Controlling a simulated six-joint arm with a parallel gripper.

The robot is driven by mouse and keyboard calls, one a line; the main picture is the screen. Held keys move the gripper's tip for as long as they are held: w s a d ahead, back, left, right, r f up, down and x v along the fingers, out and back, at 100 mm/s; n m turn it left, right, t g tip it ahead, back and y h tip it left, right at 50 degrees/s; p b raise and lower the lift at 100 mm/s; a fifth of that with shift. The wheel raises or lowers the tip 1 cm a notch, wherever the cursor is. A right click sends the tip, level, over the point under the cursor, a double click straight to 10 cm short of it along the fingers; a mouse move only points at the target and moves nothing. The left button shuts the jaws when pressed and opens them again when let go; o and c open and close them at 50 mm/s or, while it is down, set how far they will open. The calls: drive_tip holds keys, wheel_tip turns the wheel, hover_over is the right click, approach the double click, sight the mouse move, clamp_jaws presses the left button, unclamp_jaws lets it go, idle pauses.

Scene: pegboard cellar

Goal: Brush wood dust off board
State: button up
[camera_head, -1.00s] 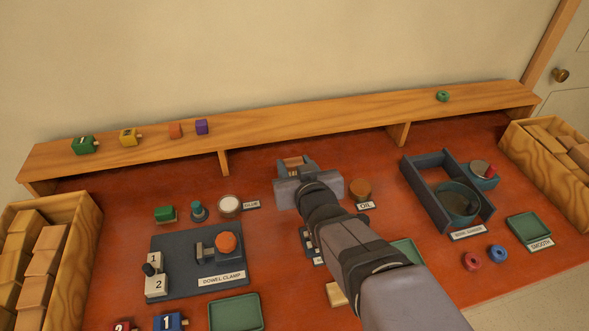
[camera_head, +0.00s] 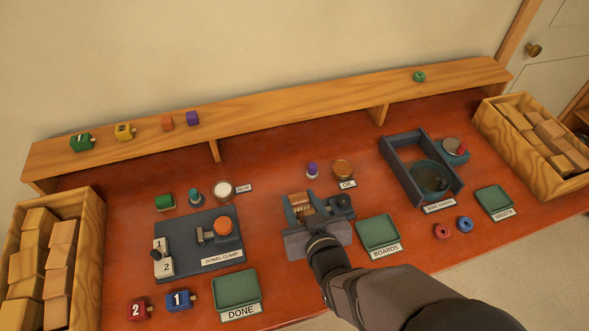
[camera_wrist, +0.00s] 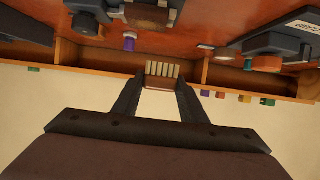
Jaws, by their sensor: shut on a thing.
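My gripper (camera_head: 303,208) is shut on a small wooden brush (camera_head: 298,198) in the middle of the bench. In the wrist view the fingers (camera_wrist: 160,85) clasp the brush's sides, and its pale bristles (camera_wrist: 162,69) show between them. A dark clamp fixture (camera_head: 341,203) with a round knob lies just beside and below the gripper. A brown board (camera_wrist: 147,16) sits in the fixture. The wrist view shows a gap between bristles and board. The gripper hides part of the board and the fixture in the head view. I cannot make out any dust.
An empty green BOARDS tray (camera_head: 378,232) lies to the right. A purple-capped bottle (camera_head: 312,170) and an OIL jar (camera_head: 343,169) stand behind. The dowel clamp (camera_head: 205,252) and empty DONE tray (camera_head: 236,287) are left. A raised shelf (camera_head: 270,107) runs along the back.

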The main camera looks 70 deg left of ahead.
sight(299, 210)
drive_tip(key=shift+a+r, duration=0.2)
drive_tip(key=shift+r, duration=0.45)
drive_tip(key=shift+a+r, duration=0.15)
drive_tip(key=shift+r, duration=0.45)
drive_tip(key=shift+f+b, duration=2.7)
drive_tip(key=shift+f, duration=1.3)
drive_tip(key=shift+w+p, duration=0.9)
drive_tip(key=shift+w, duration=2.45)
drive_tip(key=shift+s+f+b, duration=0.1)
drive_tip(key=shift+s+b, duration=0.6)
drive_tip(key=shift+s, duration=2.65)
wheel_tip(299, 210, up, 3)
drive_tip(key=shift+s+f+p, duration=0.1)
drive_tip(key=shift+f+p, duration=0.05)
drive_tip(key=shift+p, duration=0.5)
drive_tip(key=shift+r+p, duration=2)
drive_tip(key=shift+r, duration=0.8)
